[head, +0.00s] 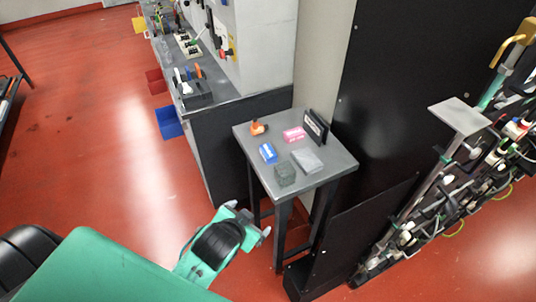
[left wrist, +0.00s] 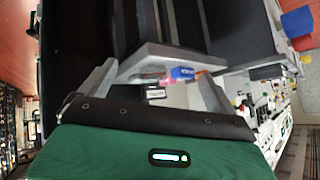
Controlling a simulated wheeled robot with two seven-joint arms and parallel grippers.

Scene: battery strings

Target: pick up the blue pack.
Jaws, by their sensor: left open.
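The blue pack (head: 268,152) lies on the left part of a small grey table (head: 327,174). A blue object that looks like the same pack (left wrist: 182,73) shows in the left wrist view, with pink beside it. My left gripper (head: 248,218) is open and empty. In the head view it appears below and left of the table, clear of the pack. My right gripper is in neither view.
Around the pack on the table are a pink pack (head: 294,134), a grey box (head: 307,160), a dark box (head: 285,174), an orange item (head: 259,127) and an upright black sign (head: 315,128). A dark panel (head: 385,90) rises behind. Red floor (head: 110,150) is open at left.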

